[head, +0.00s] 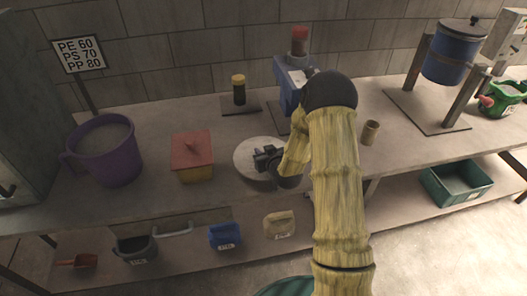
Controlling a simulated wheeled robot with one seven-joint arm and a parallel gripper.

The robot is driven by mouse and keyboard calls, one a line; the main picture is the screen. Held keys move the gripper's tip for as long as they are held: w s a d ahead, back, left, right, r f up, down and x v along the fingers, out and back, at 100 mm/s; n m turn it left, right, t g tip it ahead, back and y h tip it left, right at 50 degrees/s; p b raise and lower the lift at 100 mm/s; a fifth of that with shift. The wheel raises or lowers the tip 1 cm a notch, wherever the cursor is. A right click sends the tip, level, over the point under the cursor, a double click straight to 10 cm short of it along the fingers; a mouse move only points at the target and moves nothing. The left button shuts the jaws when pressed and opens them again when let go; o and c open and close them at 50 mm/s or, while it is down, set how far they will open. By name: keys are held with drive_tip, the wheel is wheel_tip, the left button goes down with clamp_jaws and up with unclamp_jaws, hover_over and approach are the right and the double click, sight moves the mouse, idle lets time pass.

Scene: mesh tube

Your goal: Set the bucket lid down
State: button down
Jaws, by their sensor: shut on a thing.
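The bucket lid, a pale grey round disc (246,153), shows in the head view over the middle of the workbench. My gripper (266,160) comes over it from the right and is shut on it near its middle. The jaws and wrist hide the lid's centre and right part. The lid looks about flat. I cannot tell whether its underside touches the bench or hangs just above it.
A red-lidded yellow box (192,160) and a purple bucket (104,150) stand left of the lid. A blue machine (287,85) and dark jar (239,90) stand behind. A small tan cup (370,132) stands right. Bare bench (420,150) lies farther right.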

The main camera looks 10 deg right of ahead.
drive_tip(key=shift+s+f+b, duration=0.4)
drive_tip(key=shift+f+b, duration=0.25)
drive_tip(key=shift+b, duration=0.1)
drive_tip(key=c, duration=1.2)
unclamp_jaws()
drive_tip(key=shift+f, duration=0.15)
drive_tip(key=shift+o, duration=0.2)
drive_tip(key=shift+r+p, duration=0.65)
drive_tip(key=shift+p, duration=0.05)
drive_tip(key=v, duration=0.5)
drive_tip(key=b+v, duration=0.1)
drive_tip(key=v, duration=0.5)
drive_tip(key=shift+s+d+r, duration=0.15)
drive_tip(key=shift+r, duration=0.2)
